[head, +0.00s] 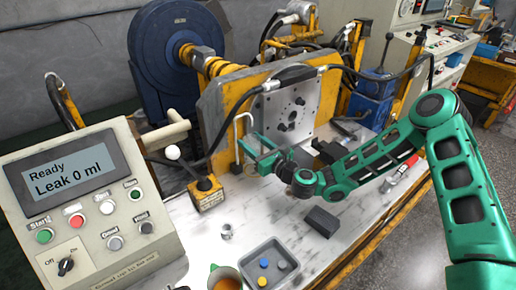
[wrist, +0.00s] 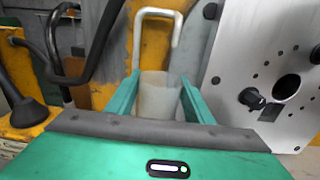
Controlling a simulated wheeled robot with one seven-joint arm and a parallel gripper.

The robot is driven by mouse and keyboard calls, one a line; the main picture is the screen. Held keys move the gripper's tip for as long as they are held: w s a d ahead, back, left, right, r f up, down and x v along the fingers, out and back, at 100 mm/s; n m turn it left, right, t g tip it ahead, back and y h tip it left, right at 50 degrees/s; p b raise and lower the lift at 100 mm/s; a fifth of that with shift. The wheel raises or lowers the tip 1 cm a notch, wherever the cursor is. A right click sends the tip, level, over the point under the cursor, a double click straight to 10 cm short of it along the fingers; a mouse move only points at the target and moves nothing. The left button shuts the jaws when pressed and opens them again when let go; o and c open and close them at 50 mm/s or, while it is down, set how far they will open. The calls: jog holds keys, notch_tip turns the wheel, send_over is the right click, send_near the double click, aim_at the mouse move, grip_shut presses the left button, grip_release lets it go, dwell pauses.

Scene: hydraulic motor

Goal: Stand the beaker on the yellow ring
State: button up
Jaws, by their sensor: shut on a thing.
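In the wrist view, a translucent whitish beaker (wrist: 159,95) stands upright between the green fingers of my gripper (wrist: 160,96), which is shut on it. In the head view my gripper (head: 262,151) is at the front of the yellow plate, left of the grey metal block. A faint round yellowish outline, perhaps the yellow ring (head: 251,171), shows just below the fingers. I cannot tell whether the beaker touches the bench or sits on the ring. The beaker's base is hidden in the wrist view.
A white bent pipe (wrist: 157,14) hangs over the beaker. The steel plate (wrist: 270,75) with holes is close on the right. A grey tray (head: 270,264), a dark block (head: 322,221) and a cup (head: 226,280) are nearer the front.

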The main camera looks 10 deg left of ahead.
jog(key=shift+w+d+f, duration=0.4)
jog(key=shift+w+f, duration=0.1)
jog(key=shift+f, duration=0.15)
jog(key=shift+h, duration=0.3)
jog(key=f, duration=0.2)
jog(key=w+f, duration=0.1)
jog(key=f, duration=0.1)
jog(key=shift+w+f, duration=0.2)
jog(key=shift+f, duration=0.05)
jog(key=shift+s+a+r, duration=0.1)
jog(key=shift+s+r, duration=0.3)
jog(key=shift+s+f, duration=0.1)
jog(key=shift+f, duration=0.4)
jog(key=o, duration=0.9)
jog(key=shift+c, duration=0.2)
